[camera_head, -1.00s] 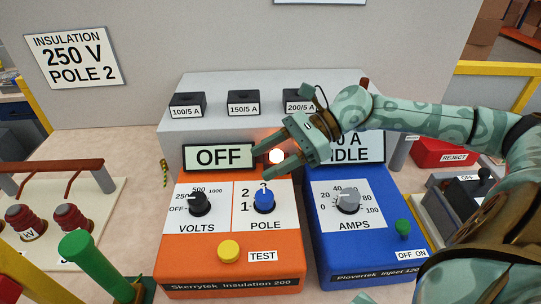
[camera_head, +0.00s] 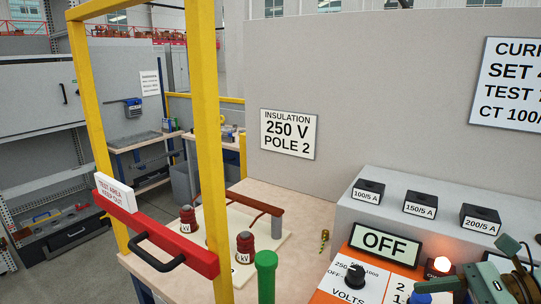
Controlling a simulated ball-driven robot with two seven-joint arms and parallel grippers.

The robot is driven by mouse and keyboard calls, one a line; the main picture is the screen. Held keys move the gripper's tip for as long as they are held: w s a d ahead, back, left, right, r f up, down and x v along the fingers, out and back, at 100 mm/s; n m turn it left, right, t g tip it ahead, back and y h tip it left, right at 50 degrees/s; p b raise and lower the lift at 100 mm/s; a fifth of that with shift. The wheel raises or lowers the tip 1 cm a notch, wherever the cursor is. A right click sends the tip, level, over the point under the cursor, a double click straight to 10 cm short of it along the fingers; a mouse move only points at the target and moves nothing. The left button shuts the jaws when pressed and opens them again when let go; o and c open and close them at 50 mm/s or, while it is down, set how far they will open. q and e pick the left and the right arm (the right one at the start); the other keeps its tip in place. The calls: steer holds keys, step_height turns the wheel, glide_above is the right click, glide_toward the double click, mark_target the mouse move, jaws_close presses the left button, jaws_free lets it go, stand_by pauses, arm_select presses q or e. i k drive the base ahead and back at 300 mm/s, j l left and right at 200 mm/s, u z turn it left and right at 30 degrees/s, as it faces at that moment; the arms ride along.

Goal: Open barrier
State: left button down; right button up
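The barrier is a red bar (camera_head: 160,236) with a black handle (camera_head: 155,252) and a white sign (camera_head: 116,192) reading "TEST AREA KEEP OUT". It spans between two yellow posts (camera_head: 205,140) at the left and looks closed. My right gripper (camera_head: 440,287) is only partly in view at the lower right corner, over the orange tester (camera_head: 373,236) and far from the barrier. My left gripper is not in view.
A bench (camera_head: 236,190) behind the barrier carries red insulators (camera_head: 246,248) and a green post (camera_head: 266,272). A grey box (camera_head: 390,210) stands at the right. A sign (camera_head: 288,134) reads "INSULATION 250 V POLE 2".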

mark_target(117, 199)
steer(key=k+j, duration=0.95)
